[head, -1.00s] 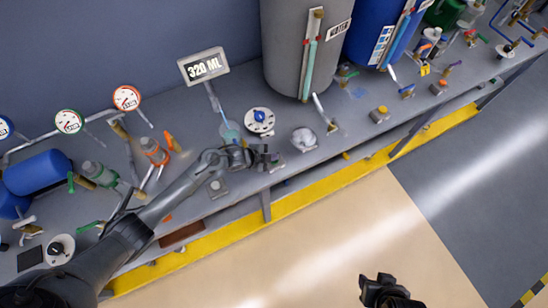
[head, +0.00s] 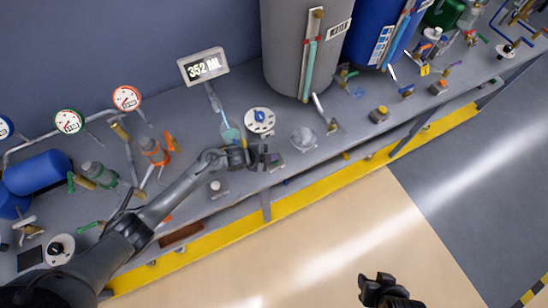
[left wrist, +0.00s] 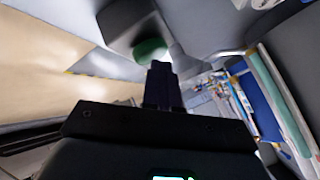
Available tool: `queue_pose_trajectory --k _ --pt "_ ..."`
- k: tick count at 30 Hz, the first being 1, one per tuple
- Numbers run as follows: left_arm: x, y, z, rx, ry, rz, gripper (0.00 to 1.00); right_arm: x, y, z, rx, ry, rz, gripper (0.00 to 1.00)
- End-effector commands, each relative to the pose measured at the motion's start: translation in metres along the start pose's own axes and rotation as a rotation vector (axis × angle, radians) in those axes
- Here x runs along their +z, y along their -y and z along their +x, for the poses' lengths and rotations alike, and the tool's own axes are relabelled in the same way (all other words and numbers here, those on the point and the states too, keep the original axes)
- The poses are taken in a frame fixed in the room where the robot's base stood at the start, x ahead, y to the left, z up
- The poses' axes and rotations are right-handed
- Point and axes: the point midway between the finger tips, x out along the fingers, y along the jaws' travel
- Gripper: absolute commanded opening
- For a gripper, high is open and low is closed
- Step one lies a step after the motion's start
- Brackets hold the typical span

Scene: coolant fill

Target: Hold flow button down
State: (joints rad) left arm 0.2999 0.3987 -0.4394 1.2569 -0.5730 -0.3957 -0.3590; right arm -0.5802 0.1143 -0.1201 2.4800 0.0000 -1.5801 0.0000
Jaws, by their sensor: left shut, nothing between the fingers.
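The green flow button (left wrist: 150,50) sits on a grey housing (left wrist: 128,22) in the left wrist view. My left gripper (left wrist: 160,66) is shut and empty, with its fingertips at the button's edge and covering part of it. The fingertips look to be against the button, but how far it is pressed cannot be told. In the head view my left gripper (head: 266,157) is over the bench's front part, beside the white dial with a blue knob (head: 260,120). The display (head: 203,66) reads 352 ML. My right gripper (head: 383,288) is over the floor, away from the bench; its jaw state is unclear.
A silver dome (head: 304,139) stands right of my left gripper. A grey tank (head: 285,50) and a blue tank (head: 372,35) stand behind. Gauges, valves and a blue cylinder (head: 38,172) crowd the left. The floor before the yellow bench edge (head: 330,183) is clear.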

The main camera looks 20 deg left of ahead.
Motion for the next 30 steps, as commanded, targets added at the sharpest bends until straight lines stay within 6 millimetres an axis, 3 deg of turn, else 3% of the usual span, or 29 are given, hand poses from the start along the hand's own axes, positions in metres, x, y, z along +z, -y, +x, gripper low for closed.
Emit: queue_pose_trajectory --k 30 --pt "-0.0033 0.003 -0.0054 0.002 0.001 0.0 0.0 -0.002 -0.0013 -0.0072 0.003 0.001 -0.004 0.43"
